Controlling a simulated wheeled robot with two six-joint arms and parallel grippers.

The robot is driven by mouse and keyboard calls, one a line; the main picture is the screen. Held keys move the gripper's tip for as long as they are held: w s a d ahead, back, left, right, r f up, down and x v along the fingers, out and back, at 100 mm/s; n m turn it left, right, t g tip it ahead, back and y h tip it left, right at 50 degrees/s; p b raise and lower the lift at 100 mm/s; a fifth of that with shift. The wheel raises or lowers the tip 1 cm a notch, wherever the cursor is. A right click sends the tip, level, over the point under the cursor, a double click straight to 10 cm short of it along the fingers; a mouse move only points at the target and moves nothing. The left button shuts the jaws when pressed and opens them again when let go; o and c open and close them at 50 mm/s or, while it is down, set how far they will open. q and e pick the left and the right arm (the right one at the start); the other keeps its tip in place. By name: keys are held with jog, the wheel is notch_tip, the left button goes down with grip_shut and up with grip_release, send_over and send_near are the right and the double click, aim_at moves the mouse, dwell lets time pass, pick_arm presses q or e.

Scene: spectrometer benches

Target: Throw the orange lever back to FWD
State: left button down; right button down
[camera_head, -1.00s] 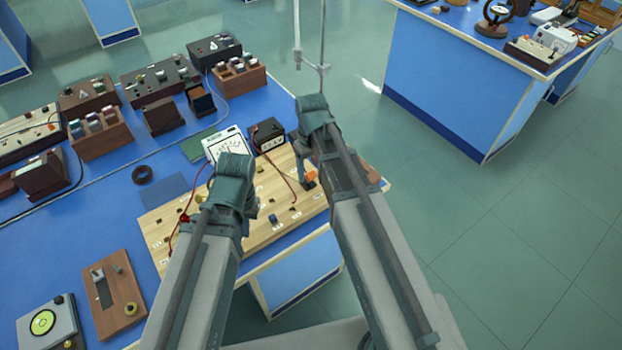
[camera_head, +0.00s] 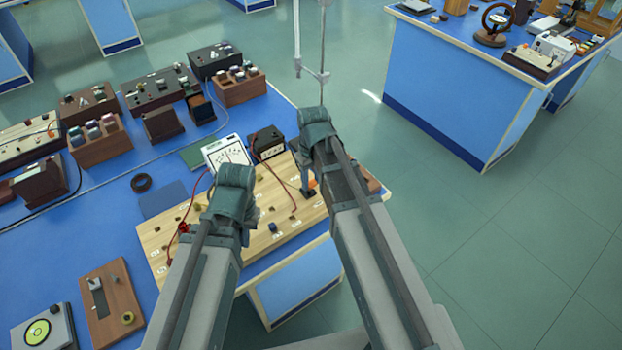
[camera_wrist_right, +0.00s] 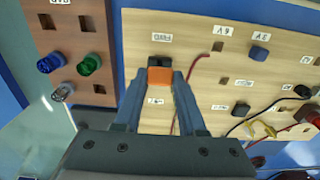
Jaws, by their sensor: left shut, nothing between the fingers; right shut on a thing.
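The orange lever (camera_wrist_right: 159,76) rises from a black base on a pale wooden panel (camera_wrist_right: 225,90) in the right wrist view. My right gripper (camera_wrist_right: 160,82) has its two fingers shut on it, one on each side. A label reading FWD (camera_wrist_right: 167,38) lies beyond the lever, and another label is partly hidden between the fingers. In the head view, the lever (camera_head: 313,182) shows at the panel's right end, beside my right gripper (camera_head: 306,184). My left gripper (camera_head: 246,232) is shut and empty over the panel's middle; its fingertips are mostly hidden by its own wrist.
A white meter (camera_head: 226,152) and a dark box (camera_head: 266,142) stand behind the panel. Red leads run over it. A brown board with blue and green knobs (camera_wrist_right: 88,65) lies beside it. The bench's right edge is close, with open floor beyond.

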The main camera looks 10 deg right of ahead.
pick_arm(q)
jog(key=shift+f, duration=0.2)
pick_arm(e)
jog(key=shift+s+d+f+t, duration=0.15)
jog(key=shift+s+t, duration=0.25)
jog(key=shift+t, duration=0.1)
jog(key=shift+w+y, duration=0.1)
jog(key=shift+y, duration=0.2)
jog(key=shift+c, duration=2.4)
grip_release()
pick_arm(q)
jog(key=shift+r, duration=0.1)
notch_tip(320, 180, up, 14)
jog(key=p, duration=1.3)
jog(key=shift+f+p, duration=0.2)
jog(key=shift+p, duration=0.1)
pick_arm(e)
notch_tip(320, 180, up, 14)
jog(key=s, duration=0.1)
jog(key=shift+s+d, duration=0.25)
jog(key=shift+d, duration=0.05)
